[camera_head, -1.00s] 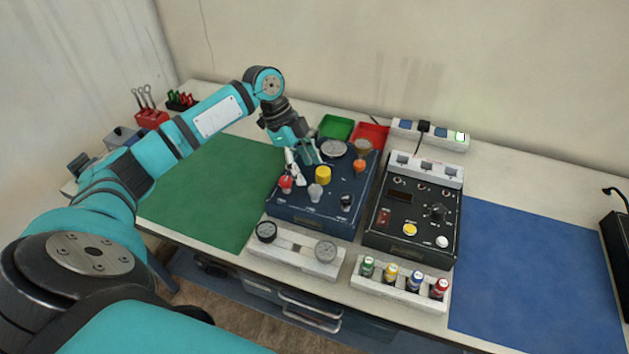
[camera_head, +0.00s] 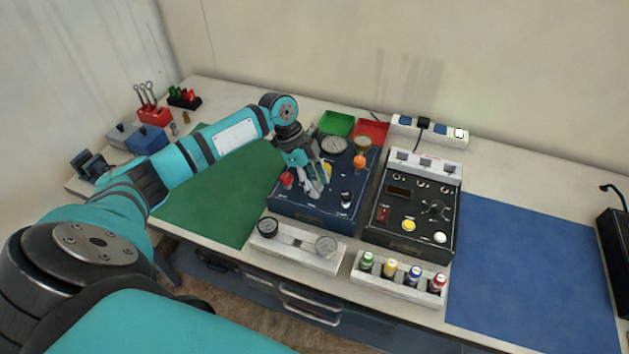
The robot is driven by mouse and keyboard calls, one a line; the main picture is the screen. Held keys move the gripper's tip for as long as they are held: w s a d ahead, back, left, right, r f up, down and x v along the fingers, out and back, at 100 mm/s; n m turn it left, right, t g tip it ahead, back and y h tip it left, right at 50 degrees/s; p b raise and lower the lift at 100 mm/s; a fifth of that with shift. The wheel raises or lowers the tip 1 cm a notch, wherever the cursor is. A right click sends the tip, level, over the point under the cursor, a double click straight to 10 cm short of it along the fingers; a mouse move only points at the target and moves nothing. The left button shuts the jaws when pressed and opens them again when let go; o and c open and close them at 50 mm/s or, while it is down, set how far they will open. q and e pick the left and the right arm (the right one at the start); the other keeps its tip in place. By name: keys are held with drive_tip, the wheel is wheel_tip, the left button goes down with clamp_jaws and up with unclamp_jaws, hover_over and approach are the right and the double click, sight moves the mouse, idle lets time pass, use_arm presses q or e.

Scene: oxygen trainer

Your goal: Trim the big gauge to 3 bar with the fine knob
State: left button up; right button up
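The blue trainer box (camera_head: 290,212) stands mid-bench. The big round gauge (camera_head: 333,146) is at its back; its needle is too small to read. My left gripper (camera_head: 315,192) points down over the front middle of the box, where a grey knob stood in view before. That knob is now largely hidden by the fingers, and I cannot tell whether they touch it or how far they are shut. A yellow knob (camera_head: 326,170) shows just behind the fingers, a red knob (camera_head: 286,179) to the left and a black knob (camera_head: 346,198) to the right. I cannot tell which knob is the fine one. My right gripper is out of view.
A black control unit (camera_head: 410,215) stands close on the right. Two small gauges in a white holder (camera_head: 295,249) and a rack of several capped bottles (camera_head: 400,283) are in front. Green and red trays (camera_head: 370,131) lie behind. The blue mat (camera_head: 535,270) is clear.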

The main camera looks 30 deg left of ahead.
use_arm(q)
drive_tip(key=c, duration=0.4)
drive_tip(key=n+p, duration=0.1)
drive_tip(key=p, duration=0.1)
drive_tip(key=n+t+p, duration=0.1)
drive_tip(key=n+p, duration=0.1)
drive_tip(key=shift+s+r+p, duration=0.1)
drive_tip(key=shift+r+p, duration=0.2)
drive_tip(key=shift+c, duration=0.2)
drive_tip(key=shift+n+t, duration=0.3)
drive_tip(key=shift+n, duration=0.2)
drive_tip(key=shift+f+n+y+p, duration=0.25)
drive_tip(key=shift+n+y+p, duration=0.05)
